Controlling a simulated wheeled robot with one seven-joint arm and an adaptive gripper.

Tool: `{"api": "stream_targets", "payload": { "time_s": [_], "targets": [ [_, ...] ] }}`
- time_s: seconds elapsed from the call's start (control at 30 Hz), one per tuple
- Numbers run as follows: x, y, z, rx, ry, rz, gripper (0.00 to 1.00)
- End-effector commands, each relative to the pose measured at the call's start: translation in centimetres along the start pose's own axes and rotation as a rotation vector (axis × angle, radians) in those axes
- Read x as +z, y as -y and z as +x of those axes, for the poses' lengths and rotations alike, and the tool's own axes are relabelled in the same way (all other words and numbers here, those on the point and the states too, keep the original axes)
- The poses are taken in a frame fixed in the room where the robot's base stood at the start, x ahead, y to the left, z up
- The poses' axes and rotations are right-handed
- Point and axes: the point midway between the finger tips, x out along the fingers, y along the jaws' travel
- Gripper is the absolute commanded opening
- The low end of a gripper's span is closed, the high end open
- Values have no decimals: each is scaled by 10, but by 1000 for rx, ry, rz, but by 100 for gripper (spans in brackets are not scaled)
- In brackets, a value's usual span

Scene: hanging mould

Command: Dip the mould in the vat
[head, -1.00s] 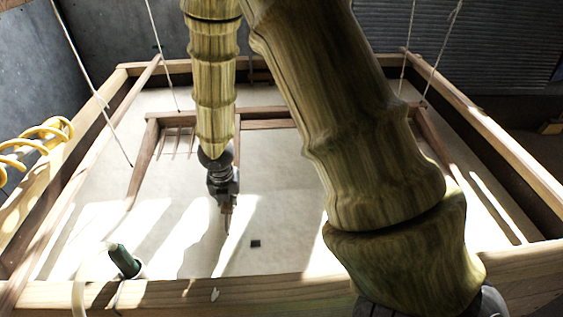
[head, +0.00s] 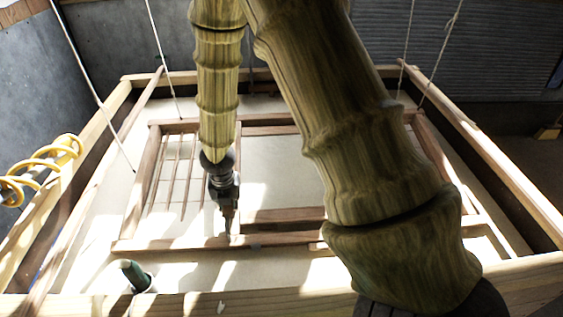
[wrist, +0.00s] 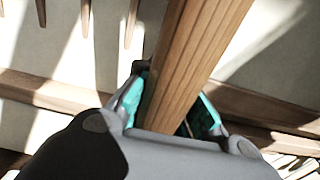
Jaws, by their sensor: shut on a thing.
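The mould is a brown wooden frame (head: 285,240) hung on cords inside the vat, with thin ribs in its left section. Its front rail and crossbars show above the pale liquid; some rib ends fade into the liquid. The vat (head: 500,190) is a large wooden tub holding off-white liquid (head: 280,170). My gripper (head: 229,234) is at the mould's front rail, left of its middle. In the wrist view, its teal pads are shut on a wooden bar of the mould (wrist: 190,65). My arm hides the mould's right front part.
White cords (head: 157,45) come down from above on both sides. A yellow coiled hose (head: 40,165) hangs at the vat's left wall. A green-capped thing (head: 136,276) stands by the front wall. My arm links cover the middle right.

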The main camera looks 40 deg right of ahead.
Motion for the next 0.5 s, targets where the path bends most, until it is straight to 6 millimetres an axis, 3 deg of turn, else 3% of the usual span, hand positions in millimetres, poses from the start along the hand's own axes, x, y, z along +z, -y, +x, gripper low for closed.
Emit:
{"api": "stream_targets", "payload": {
  "time_s": [0.5],
  "targets": [
    [5, 0, -43, 0, -27, 0, 0]
  ]
}}
